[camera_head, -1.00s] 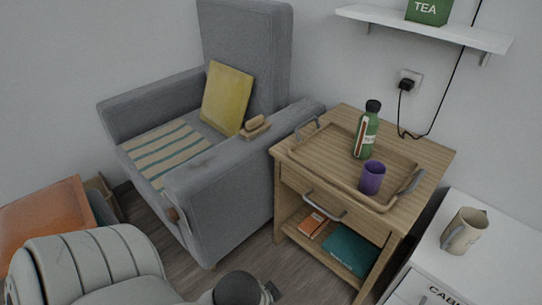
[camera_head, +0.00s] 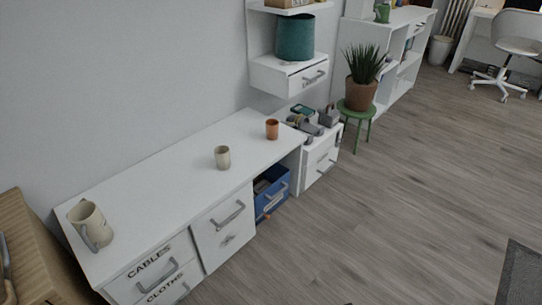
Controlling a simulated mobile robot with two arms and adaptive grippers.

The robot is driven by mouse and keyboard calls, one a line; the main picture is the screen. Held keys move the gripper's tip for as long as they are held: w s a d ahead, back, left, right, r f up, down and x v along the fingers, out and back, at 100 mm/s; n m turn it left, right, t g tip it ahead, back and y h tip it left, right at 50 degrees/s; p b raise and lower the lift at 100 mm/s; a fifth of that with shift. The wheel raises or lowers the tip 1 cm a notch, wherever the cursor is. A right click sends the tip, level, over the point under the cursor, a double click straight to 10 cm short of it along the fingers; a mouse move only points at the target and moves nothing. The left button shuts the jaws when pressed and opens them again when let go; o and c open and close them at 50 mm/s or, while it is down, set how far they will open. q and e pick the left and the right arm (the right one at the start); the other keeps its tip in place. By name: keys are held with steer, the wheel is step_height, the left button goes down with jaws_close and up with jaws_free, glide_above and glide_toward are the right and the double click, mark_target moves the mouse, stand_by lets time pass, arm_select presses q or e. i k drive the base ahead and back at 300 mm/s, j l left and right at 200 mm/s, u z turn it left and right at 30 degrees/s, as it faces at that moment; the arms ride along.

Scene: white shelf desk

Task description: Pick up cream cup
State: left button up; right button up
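A cream cup (camera_head: 222,157) stands upright on the white desk top (camera_head: 165,185), near its middle. A larger cream mug (camera_head: 90,225) with a handle stands at the desk's left end. An orange-brown cup (camera_head: 272,129) stands farther right on the same top. Neither of my grippers shows in the head view, so whether they are open or shut is hidden.
Drawers labelled CABLES (camera_head: 150,262) and CLOTHS are under the desk's left part. A blue bin (camera_head: 271,194) sits in an open bay. A plant (camera_head: 363,78) on a green stool stands beyond. The wooden floor (camera_head: 400,190) at right is clear.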

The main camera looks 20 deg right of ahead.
mark_target(222, 152)
steer(key=i+l+u, duration=0.35)
steer(key=i, duration=0.2)
steer(key=i+l+u, duration=0.7)
steer(key=i+l, duration=0.15)
steer(key=l, duration=0.35)
